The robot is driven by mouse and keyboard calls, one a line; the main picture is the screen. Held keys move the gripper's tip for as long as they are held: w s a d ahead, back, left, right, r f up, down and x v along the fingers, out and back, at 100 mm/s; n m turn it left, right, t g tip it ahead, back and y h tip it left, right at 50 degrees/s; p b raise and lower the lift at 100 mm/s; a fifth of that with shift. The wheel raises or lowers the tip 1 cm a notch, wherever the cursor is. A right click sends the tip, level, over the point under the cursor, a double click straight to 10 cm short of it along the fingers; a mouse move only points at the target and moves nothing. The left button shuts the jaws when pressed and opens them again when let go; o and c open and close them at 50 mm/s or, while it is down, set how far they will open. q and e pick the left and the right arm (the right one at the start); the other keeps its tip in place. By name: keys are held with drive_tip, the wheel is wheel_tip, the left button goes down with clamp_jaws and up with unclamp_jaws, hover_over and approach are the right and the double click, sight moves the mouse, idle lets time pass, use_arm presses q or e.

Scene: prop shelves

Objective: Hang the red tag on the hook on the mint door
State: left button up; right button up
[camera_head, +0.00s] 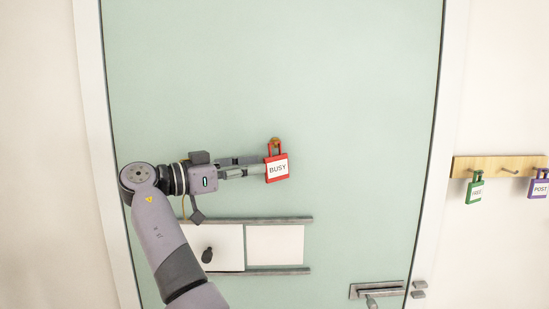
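The red tag (277,169), marked BUSY, is at the middle of the mint door (350,90), tilted slightly. Its loop is at the small wooden hook (275,140); whether the loop is around the peg is too small to tell.
A wooden rack (500,165) on the right wall carries a green tag (475,188) and a purple tag (540,186). Below the gripper, a rail frame (290,220) on the door holds white panels. A door handle (376,290) is at the lower right.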

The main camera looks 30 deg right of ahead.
sight(273, 181)
drive_tip(key=d+p, duration=0.2)
drive_tip(key=d, duration=0.4)
drive_tip(key=shift+s+d, duration=0.15)
drive_tip(key=shift+d, duration=0.1)
drive_tip(key=shift+c, duration=0.4)
clamp_jaws()
drive_tip(key=shift+a, duration=0.2)
idle(0.6)
